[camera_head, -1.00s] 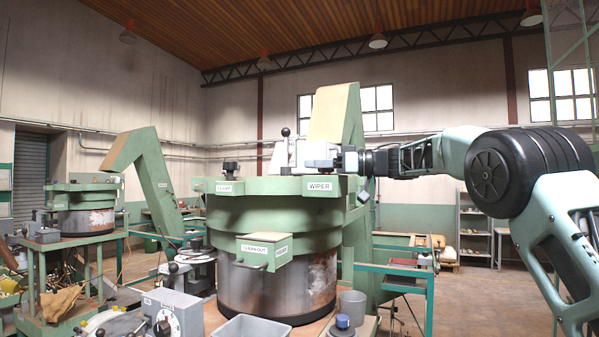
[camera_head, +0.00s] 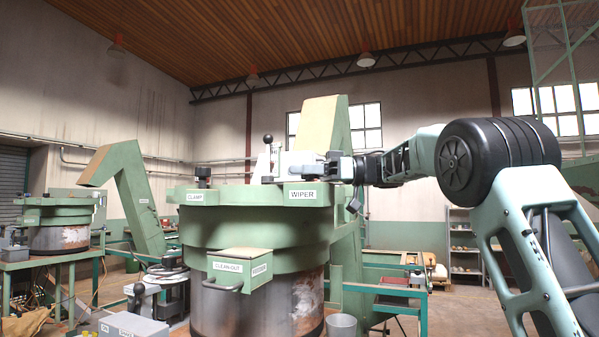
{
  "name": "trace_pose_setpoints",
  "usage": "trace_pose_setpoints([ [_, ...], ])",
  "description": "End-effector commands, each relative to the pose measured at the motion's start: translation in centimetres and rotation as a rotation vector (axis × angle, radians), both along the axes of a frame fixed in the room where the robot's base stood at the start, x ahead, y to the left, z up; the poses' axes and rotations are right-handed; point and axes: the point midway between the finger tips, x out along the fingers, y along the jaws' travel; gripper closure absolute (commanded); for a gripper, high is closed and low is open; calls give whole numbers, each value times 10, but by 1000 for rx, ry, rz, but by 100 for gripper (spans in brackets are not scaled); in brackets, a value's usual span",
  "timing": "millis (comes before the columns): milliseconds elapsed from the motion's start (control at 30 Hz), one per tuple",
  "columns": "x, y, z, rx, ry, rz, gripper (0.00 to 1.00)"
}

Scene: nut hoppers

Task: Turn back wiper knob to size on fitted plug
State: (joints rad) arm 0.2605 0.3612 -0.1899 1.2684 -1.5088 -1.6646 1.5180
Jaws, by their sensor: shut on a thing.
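The wiper unit, a pale grey box (camera_head: 299,163), sits on top of the green hopper rim (camera_head: 240,196), above the white WIPER label (camera_head: 301,195). My gripper (camera_head: 334,167) reaches in from the right, level with this box and against its right side. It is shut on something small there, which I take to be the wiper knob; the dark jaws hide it. The knob's size marks and setting are too small to read. I cannot make out the fitted plug.
A ball-topped lever (camera_head: 268,140) stands just left of the box. A CLAMP knob (camera_head: 203,173) is further left on the rim. A clean-out box (camera_head: 240,262) juts from the front. A second hopper (camera_head: 58,220) stands at far left. Open floor lies at right.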

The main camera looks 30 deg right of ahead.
Motion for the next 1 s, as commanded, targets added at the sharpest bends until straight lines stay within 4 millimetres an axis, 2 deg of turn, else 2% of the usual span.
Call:
trace_pose_setpoints([
  [200, 0, -1, 0, -1, -1, -3, 100],
  [233, 0, -1, 0, -1, -1, -3, 57],
  [300, 0, -1, 0, -1, -1, -3, 43],
  [667, -1, -5, -1, 0, -1, -2, 43],
  [833, -9, -30, -4, -2, -2, -7, 43],
  [1000, -23, -67, -4, -2, -2, -7, 43],
])
